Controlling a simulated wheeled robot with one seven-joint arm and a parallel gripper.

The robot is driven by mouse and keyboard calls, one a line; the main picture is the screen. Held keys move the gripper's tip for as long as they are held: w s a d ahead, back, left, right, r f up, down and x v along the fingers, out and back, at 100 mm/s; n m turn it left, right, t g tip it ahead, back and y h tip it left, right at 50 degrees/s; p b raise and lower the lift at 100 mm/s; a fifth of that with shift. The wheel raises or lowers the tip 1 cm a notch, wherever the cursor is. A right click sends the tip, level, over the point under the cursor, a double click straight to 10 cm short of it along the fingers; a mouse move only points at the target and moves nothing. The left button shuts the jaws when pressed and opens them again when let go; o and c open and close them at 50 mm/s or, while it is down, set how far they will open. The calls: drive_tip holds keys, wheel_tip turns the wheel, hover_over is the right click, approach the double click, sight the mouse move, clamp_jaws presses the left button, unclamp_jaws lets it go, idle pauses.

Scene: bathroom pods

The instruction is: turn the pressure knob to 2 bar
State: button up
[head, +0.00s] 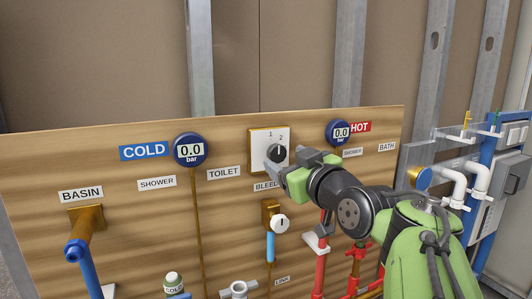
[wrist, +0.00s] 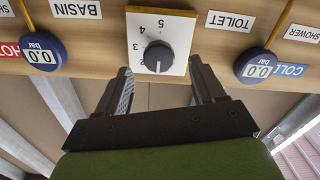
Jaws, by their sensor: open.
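The pressure knob (head: 278,154) is a dark round knob on a white square plate (head: 257,140) with a numbered scale. In the wrist view, which is upside down, the knob (wrist: 158,56) shows clearly with numbers 2 to 5 around it. Its white mark is small, and I cannot tell exactly which number it points to. My gripper (head: 271,161) is at the panel beside the knob. In the wrist view its two fingers (wrist: 160,70) are open, one on each side of the knob, with a gap to both sides; touching none that I see.
A blue gauge (head: 190,150) by the COLD label and another (head: 339,132) by the HOT label both read 0.0 bar. Red pipes (head: 321,260) stand under my arm. The wooden panel (head: 230,205) is otherwise mostly flat.

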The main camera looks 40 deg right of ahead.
sight(278, 156)
drive_tip(key=x, duration=0.5)
drive_tip(key=shift+w+d+p, duration=0.15)
drive_tip(key=shift+w+p, duration=0.1)
drive_tip(key=shift+p, duration=0.05)
drive_tip(key=shift+c, duration=0.2)
drive_tip(key=c, duration=1)
drive_tip(key=shift+m, duration=0.3)
drive_tip(key=m, duration=0.4)
drive_tip(key=shift+m+p, duration=0.3)
drive_tip(key=shift+m, duration=1.8)
drive_tip(key=shift+f, duration=0.1)
